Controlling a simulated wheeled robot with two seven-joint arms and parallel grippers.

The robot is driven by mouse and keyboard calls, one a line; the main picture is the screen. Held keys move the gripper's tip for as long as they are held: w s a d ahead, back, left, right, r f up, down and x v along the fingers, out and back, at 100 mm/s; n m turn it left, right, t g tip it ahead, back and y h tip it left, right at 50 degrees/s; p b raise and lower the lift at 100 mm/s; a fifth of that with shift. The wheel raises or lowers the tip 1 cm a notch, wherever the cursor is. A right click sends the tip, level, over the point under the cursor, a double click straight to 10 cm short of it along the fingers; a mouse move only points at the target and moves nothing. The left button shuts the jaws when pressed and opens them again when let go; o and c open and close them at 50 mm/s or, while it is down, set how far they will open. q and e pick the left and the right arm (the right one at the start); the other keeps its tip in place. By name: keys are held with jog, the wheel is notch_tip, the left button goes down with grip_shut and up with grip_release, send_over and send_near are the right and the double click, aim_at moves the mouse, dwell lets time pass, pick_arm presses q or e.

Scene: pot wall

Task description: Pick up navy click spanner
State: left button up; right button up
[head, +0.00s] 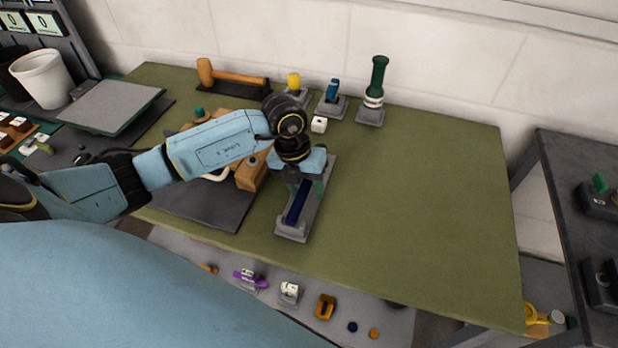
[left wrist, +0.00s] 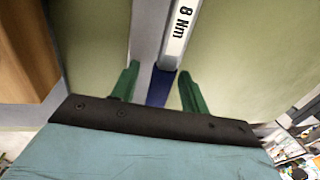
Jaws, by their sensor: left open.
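The navy click spanner (head: 297,203) lies lengthwise on a grey holder (head: 291,230) on the green table. In the left wrist view its navy handle (left wrist: 158,88) runs between the fingers, and its silver shaft (left wrist: 178,40) is marked "8 Nm". My left gripper (head: 305,189) is over the spanner, pointing down. In the left wrist view its two green fingers (left wrist: 160,92) are open, one on each side of the handle, with gaps visible. The far part of the spanner is hidden in the head view by my left gripper and arm. My right gripper is not in view.
The green table (head: 430,200) is clear on the right. A wooden block (head: 251,176) stands close left of the holder. A mallet (head: 232,77), a yellow-topped tool (head: 293,82), a blue-topped tool (head: 332,90) and a green-handled tool (head: 377,80) stand along the back.

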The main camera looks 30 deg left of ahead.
pick_arm(q)
grip_shut()
